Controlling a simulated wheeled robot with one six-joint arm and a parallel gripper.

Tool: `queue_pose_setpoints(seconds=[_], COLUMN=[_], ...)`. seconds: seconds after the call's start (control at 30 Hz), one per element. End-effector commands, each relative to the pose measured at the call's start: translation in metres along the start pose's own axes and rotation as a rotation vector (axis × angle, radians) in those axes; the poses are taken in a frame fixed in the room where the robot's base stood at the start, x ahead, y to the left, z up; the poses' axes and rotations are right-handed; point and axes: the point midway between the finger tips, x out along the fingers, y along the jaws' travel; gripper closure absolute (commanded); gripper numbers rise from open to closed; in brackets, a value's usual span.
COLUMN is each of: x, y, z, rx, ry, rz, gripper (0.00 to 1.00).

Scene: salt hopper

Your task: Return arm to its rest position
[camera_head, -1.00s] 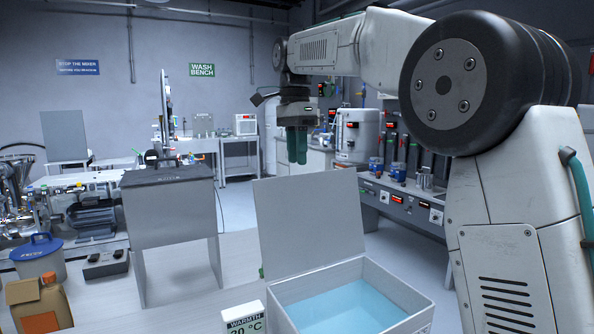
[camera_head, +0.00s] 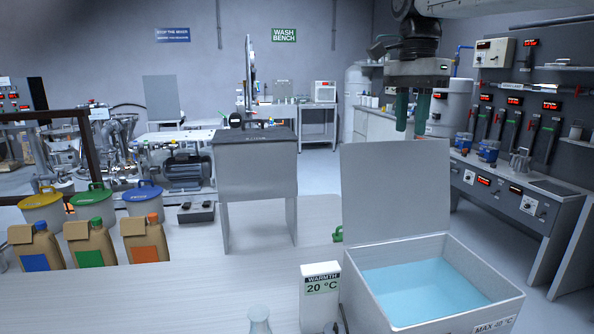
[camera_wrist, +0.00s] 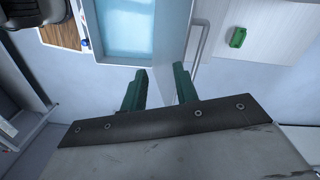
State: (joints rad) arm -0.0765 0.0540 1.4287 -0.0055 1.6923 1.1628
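My gripper (camera_head: 412,112) hangs pointing down at the upper right in the head view, in front of the far wall benches. Its two green fingers are apart, with nothing between them. In the wrist view the fingers (camera_wrist: 161,85) also stand apart and empty, with pale floor and part of a grey panel behind them. Part of my arm shows along the top right edge of the head view.
A white box of blue liquid (camera_head: 352,293) with its lid (camera_head: 396,190) raised stands front right, below my gripper. A "WARMTH 20 °C" display (camera_head: 320,284) and a glass flask (camera_head: 259,318) stand beside it. Several bags (camera_head: 145,240) and lidded buckets (camera_head: 143,200) stand left.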

Motion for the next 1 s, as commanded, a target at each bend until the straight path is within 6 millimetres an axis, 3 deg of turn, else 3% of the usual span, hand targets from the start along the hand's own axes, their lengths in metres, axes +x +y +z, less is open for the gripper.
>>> queue_pose_setpoints(seconds=[0.03, 0.27, 0.4, 0.6, 0.8, 1.0], x=[0.006, 0.061, 0.111, 0.185, 0.227, 0.233], y=[0.026, 0.121, 0.178, 0.241, 0.269, 0.272], z=[0.008, 0.040, 0.061, 0.088, 0.102, 0.104], rx=[-0.072, -0.435, -0.655, -0.926, -1.064, -1.085], ry=[0.005, 0.038, 0.066, 0.106, 0.128, 0.132], rz=[-0.012, -0.052, -0.070, -0.083, -0.085, -0.085], gripper=[0.70, 0.70, 0.70, 0.70, 0.70, 0.70])
